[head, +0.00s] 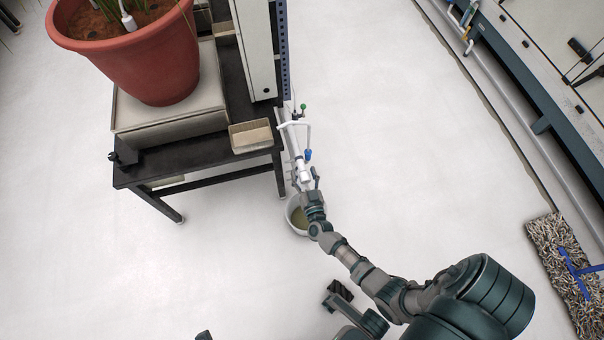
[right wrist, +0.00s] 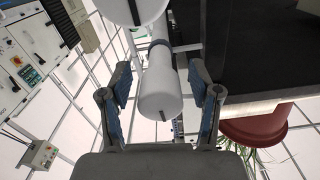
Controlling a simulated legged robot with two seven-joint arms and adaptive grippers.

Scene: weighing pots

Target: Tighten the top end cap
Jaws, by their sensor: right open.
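A white pipe fitting (head: 299,160) stands beside the dark table's right edge in the head view. Its white rounded end, which looks like the end cap (right wrist: 160,88), shows large in the right wrist view. My right gripper (head: 314,183) is at the lower end of the fitting in the head view. In the right wrist view my right gripper (right wrist: 161,90) is open, with one blue-padded finger on each side of the white end. Gaps show between the fingers and the end. I cannot tell whether the cap is tight.
A pale bucket (head: 293,207) with murky contents stands on the floor below the fitting. The dark table (head: 150,187) bears a red plant pot (head: 150,60) on a scale and a small tan tray (head: 251,136). A mop (head: 560,265) lies far right.

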